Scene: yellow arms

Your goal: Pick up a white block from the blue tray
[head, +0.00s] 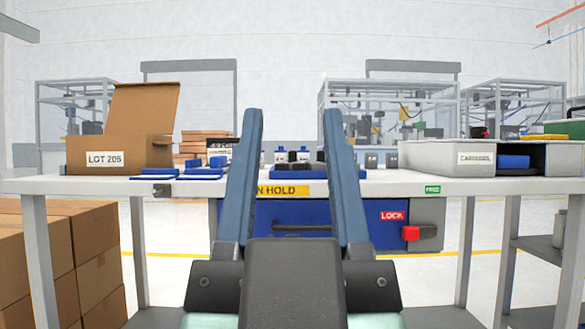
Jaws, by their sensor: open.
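My gripper (292,114) fills the middle of the view, its two long blue-grey fingers open and apart, pointing toward the table. Nothing is held between them. Flat blue pieces (178,174) lie on the left part of the white table (400,184); I cannot tell whether any is the blue tray. Small white and dark items (303,155) stand on the table behind the fingers and show in the gap. They are too small to tell whether one is the white block. The fingers hide part of the tabletop.
An open cardboard box (119,150) stands at the table's left. A grey bin (432,158) and a blue item (513,162) are at the right. A blue drawer unit (300,212) with a red lock (420,232) is below the tabletop. Stacked cartons (88,240) stand at the lower left.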

